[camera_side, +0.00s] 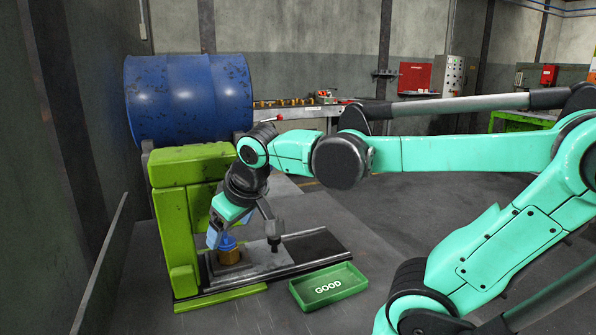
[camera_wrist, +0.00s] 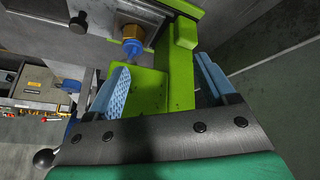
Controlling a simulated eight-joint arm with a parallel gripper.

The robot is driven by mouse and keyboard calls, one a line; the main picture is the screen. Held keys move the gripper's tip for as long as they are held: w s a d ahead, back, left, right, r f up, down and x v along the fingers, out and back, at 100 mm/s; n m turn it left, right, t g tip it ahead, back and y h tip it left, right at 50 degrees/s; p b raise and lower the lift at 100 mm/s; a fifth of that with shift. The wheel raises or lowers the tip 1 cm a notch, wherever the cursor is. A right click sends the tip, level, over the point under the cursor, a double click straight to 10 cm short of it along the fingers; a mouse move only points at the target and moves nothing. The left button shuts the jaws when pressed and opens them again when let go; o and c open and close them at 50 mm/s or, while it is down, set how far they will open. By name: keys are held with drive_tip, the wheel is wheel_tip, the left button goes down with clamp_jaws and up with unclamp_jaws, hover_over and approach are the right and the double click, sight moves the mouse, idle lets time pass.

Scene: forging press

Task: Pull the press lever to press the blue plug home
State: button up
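The blue plug (camera_side: 227,242) sits upright in a brass-coloured part (camera_side: 229,257) on the plate of the green press (camera_side: 178,215). In the wrist view the blue plug (camera_wrist: 131,47) stands out of the brass part (camera_wrist: 134,32). My gripper (camera_side: 218,233) points down beside the press, close to the plug. The wrist view shows my gripper (camera_wrist: 163,72) open and empty, its blue-padded fingers wide apart. A black ball knob on a metal rod (camera_wrist: 44,158), probably the press lever, shows at lower left.
A blue drum (camera_side: 188,97) is behind the press. A grey wall and low panel (camera_side: 103,265) bound the left. The table's front is clear.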

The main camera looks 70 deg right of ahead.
sight(271, 128)
drive_tip(key=w+d+r+m+g+h, duration=0.2)
drive_tip(key=d+r+m+g+h, duration=0.25)
drive_tip(key=d+r, duration=0.65)
drive_tip(key=shift+w+d+f+n+t+h, duration=0.3)
drive_tip(key=shift+w+d+n+h, duration=0.45)
drive_tip(key=shift+d+n+h, duration=1.4)
drive_tip(key=shift+w+d+f+n+t+h, duration=0.15)
drive_tip(key=shift+w+d+n+t+h, duration=0.6)
drive_tip(key=shift+d+n, duration=2.15)
drive_tip(key=shift+w+d+f+n+h, duration=0.2)
drive_tip(key=shift+w+d+n+h, duration=0.6)
drive_tip(key=shift+d+n+h, duration=1.7)
drive_tip(key=shift+a+y, duration=0.2)
drive_tip(key=shift+y, duration=0.05)
clamp_jaws()
